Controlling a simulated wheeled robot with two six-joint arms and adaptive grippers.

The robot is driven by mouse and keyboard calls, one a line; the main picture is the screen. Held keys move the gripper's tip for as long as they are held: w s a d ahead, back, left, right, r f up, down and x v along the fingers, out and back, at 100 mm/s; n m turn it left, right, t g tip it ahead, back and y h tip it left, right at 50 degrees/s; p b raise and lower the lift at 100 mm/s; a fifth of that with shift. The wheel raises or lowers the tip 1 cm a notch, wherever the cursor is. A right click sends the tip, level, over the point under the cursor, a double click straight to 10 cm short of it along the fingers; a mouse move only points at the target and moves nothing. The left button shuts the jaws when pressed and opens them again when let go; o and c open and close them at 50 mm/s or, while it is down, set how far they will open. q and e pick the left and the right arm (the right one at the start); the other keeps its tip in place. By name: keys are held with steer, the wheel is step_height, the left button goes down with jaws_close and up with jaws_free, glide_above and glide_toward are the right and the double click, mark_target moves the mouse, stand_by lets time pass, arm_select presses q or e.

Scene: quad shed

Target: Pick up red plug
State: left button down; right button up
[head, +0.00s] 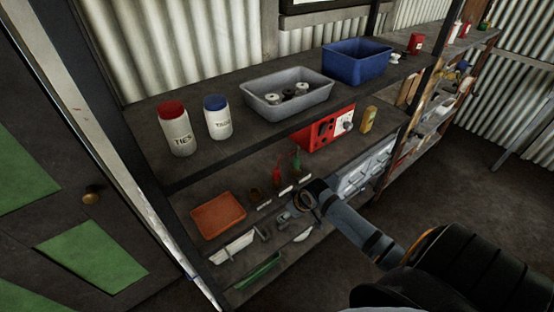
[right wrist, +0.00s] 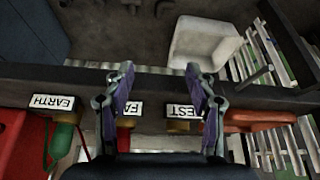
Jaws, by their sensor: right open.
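The red plug (head: 277,173) stands upright on the lower shelf, behind the middle of three small white labels, with a green plug (head: 296,160) to its right. My right gripper (head: 286,217) is in front of the label row, nearer the shelf edge and apart from the red plug. In the right wrist view, my right gripper (right wrist: 159,80) is open with nothing between its fingers. The left finger partly covers the middle label. My left gripper is not in view.
An orange tray (head: 218,213) lies left of the plugs, and a red instrument box (head: 326,130) stands behind right. The upper shelf overhangs with two jars, a grey tub (head: 287,96) and a blue bin (head: 357,64).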

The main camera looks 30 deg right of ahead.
steer(key=w+d+r+n, duration=0.1)
steer(key=w+r, duration=0.2)
steer(key=r, duration=0.7)
steer(key=t+y, duration=0.1)
glide_toward(279, 171)
steer(key=f, duration=0.2)
steer(key=x, duration=0.1)
steer(key=p+x, duration=0.1)
steer(key=x, duration=0.1)
steer(key=a+x, duration=0.1)
steer(key=x, duration=0.1)
steer(key=shift+w+r, duration=0.25)
steer(key=shift+w+d+f+p, duration=0.1)
steer(key=shift+w+f+p, duration=0.15)
steer(key=shift+p, duration=0.25)
steer(key=shift+w+d+p+x, duration=0.15)
steer(key=shift+p+x, duration=0.15)
steer(key=shift+x, duration=0.85)
steer(key=shift+w+d+p+x, duration=0.1)
steer(key=shift+d+p+x, duration=0.15)
steer(key=shift+x, duration=0.9)
steer(key=shift+s+a+r, duration=0.15)
steer(key=shift+a+r, duration=0.05)
steer(key=c, duration=0.5)
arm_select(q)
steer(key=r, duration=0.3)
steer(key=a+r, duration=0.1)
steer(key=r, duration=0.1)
arm_select(e)
jaws_close()
